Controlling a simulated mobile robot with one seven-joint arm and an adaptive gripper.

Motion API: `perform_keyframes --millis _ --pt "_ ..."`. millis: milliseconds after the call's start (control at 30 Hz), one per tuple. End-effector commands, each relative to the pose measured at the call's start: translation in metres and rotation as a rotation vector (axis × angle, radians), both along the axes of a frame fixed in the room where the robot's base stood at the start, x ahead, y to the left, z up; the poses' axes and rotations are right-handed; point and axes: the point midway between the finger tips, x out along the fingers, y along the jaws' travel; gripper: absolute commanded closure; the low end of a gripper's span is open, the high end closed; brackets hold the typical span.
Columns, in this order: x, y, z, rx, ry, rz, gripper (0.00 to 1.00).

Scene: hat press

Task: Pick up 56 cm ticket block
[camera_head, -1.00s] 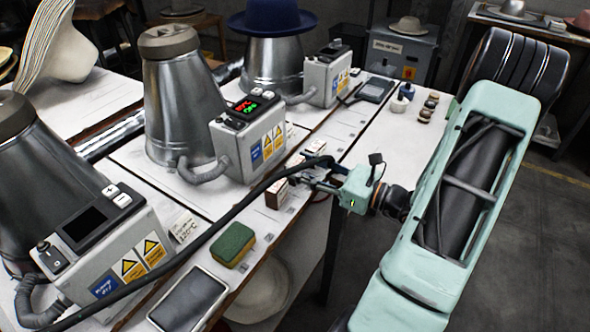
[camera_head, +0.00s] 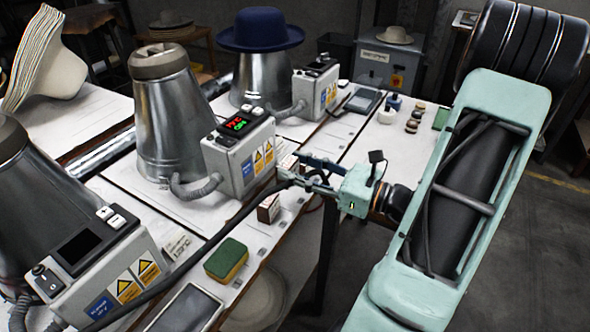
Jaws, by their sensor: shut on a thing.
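My gripper (camera_head: 304,173) is at the front edge of the white bench, reaching in from the right. Its jaws are shut on a small box-like ticket block (camera_head: 288,163), pale with a brownish side, which appears held just above the bench. The fingers and a black cable partly hide it. Another ticket block (camera_head: 269,208), brown with a pale top, stands on the bench nearer to the camera, apart from the jaws. The size print on both is too small to read, so I cannot tell which is 56 cm.
A control box (camera_head: 232,158) with a lit display stands just left of the gripper, beside a metal cone (camera_head: 172,120). A green-yellow sponge (camera_head: 227,260) lies nearer. A blue hat (camera_head: 261,29) sits on another cone. Small round items (camera_head: 413,122) stand at the far right.

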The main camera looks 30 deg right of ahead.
Motion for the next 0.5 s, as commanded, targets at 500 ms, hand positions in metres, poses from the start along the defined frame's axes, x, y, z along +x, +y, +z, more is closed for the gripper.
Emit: perform_keyframes --millis 500 --pt "-0.085 0.023 0.058 0.005 0.003 -0.002 0.85"
